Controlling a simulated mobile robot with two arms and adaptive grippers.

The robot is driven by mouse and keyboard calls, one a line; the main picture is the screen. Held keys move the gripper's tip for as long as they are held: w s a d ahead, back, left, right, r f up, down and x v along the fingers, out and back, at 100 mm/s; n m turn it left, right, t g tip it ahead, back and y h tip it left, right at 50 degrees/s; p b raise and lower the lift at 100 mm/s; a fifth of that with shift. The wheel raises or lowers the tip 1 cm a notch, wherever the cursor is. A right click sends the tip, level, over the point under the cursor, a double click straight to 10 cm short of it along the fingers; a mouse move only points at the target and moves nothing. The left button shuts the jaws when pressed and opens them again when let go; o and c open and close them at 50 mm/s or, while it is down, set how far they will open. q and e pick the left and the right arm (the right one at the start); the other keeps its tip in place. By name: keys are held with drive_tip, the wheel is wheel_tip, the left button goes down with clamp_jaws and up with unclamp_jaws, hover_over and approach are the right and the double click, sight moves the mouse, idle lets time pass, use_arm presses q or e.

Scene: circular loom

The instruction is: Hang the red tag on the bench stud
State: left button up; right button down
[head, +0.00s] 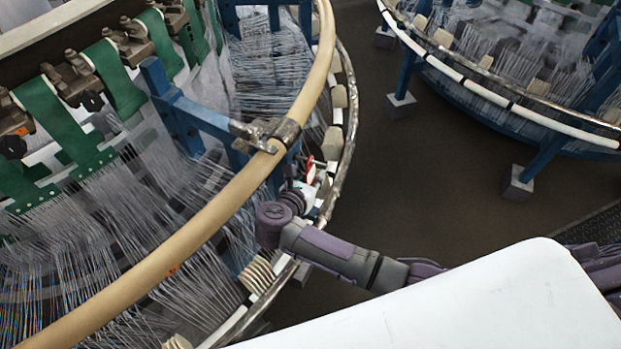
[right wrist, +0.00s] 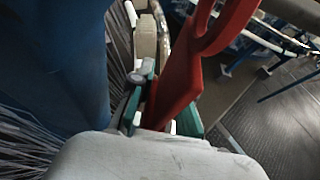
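The red tag (right wrist: 182,85) has a flat body and a loop at its upper end in the right wrist view. Its lower end sits between the green-edged fingers of my right gripper (right wrist: 163,112), which look shut on it. In the head view the tag is a small red patch (head: 310,170) beside my right gripper (head: 308,187), at the near rim of the left loom. I cannot pick out the bench stud in either view. My left gripper is not in view.
The circular loom (head: 339,150) fills the left, with a tan ring (head: 210,215), blue frame and many threads close to my right gripper. A blue post (right wrist: 60,70) stands close by in the wrist view. A second loom (head: 490,75) is at upper right, with dark floor (head: 430,170) between.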

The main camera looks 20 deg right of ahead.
drive_tip(key=shift+s, duration=0.15)
drive_tip(key=s+d+r+p, duration=0.1)
drive_tip(key=s+d+p, duration=0.2)
drive_tip(key=s+d, duration=0.1)
drive_tip(key=shift+d, duration=0.25)
idle(0.8)
idle(0.4)
